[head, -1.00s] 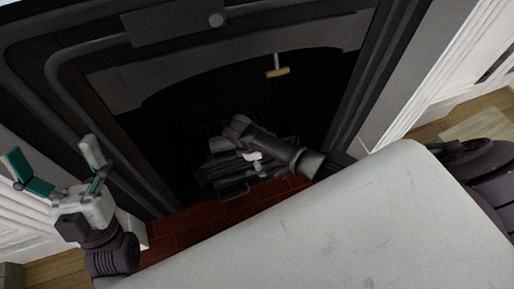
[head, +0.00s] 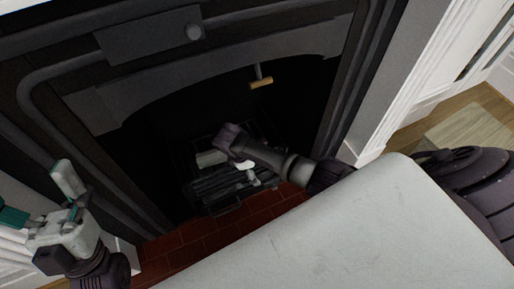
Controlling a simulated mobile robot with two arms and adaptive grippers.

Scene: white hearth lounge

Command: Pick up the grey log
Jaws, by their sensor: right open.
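Several grey logs lie in a dark grate (head: 238,210) inside the black fireplace. A paler grey log (head: 208,158) shows at the grate's back left, and darker grey ones (head: 215,187) lie in front of it. My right gripper (head: 250,174) is open at the right part of the grate, close by the logs. My own arm hides part of it, and I cannot tell whether it touches a log. My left gripper (head: 40,197) is open and empty at the left, outside the fireplace, its fingers spread and one at the picture edge.
A dark metal fireplace surround (head: 110,80) frames the opening, with a small wooden-handled piece (head: 261,83) hanging at its top. Red tiles (head: 205,235) cover the hearth floor. White moulded panels (head: 410,90) stand at the right, with wooden floor (head: 470,130) beyond.

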